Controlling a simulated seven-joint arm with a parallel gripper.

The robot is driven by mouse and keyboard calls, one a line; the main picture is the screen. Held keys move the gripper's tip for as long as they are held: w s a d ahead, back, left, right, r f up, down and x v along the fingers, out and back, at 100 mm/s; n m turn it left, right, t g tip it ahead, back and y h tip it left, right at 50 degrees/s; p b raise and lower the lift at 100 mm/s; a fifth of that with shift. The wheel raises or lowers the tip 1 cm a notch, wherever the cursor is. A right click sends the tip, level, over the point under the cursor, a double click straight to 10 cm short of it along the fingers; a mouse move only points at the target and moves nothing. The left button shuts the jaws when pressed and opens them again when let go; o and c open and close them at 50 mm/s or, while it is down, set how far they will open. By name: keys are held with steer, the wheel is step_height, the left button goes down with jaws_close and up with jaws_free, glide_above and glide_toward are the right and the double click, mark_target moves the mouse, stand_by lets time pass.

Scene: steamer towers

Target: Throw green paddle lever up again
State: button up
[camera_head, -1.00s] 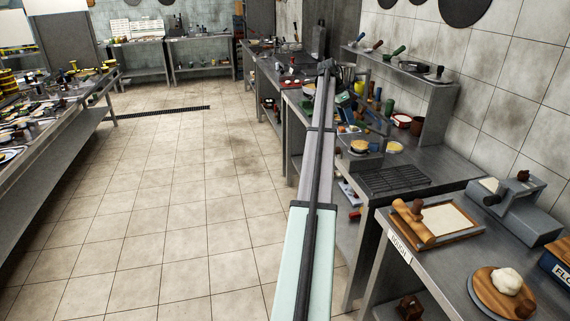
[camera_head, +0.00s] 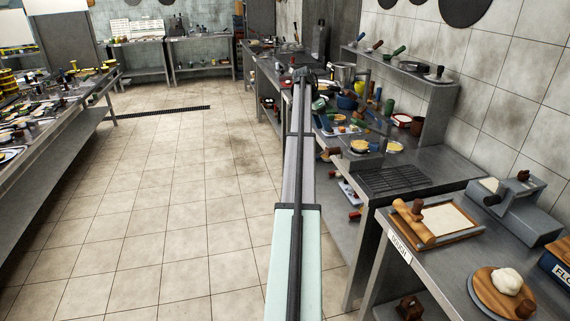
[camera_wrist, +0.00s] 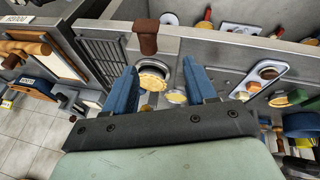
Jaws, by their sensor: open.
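My gripper (camera_wrist: 162,88) is open in the wrist view, its two blue fingers apart with nothing held between them. Beyond and between the fingers is a round pan with yellow contents (camera_wrist: 153,76), with a brown knob (camera_wrist: 148,36) above it. A green piece (camera_wrist: 290,98) lies right of the fingers, apart from them; I cannot tell whether it is the green paddle lever. In the head view, a green-handled item (camera_head: 398,51) lies on the wall shelf. My arm hides part of the counter there, and the fingers cannot be made out.
The steel counter (camera_head: 440,172) carries a dark grate (camera_head: 392,180) and several small items. A dough board with rolling pin (camera_head: 440,222) is on the nearer table. A tray with round cups (camera_wrist: 262,78) is right of my fingers. The tiled floor at left is clear.

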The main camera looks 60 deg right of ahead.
steer(key=w+a+f+n, duration=0.2)
steer(key=w+a+f, duration=0.3)
steer(key=f, duration=0.3)
steer(key=w+a+f+n, duration=0.1)
steer(key=w+a+f, duration=0.4)
steer(key=a+f, duration=0.1)
steer(key=shift+w+f+n, duration=0.3)
steer(key=shift+f+n, duration=0.1)
steer(key=shift+f, duration=0.5)
steer(key=shift+a, duration=0.1)
steer(key=shift+c, duration=0.3)
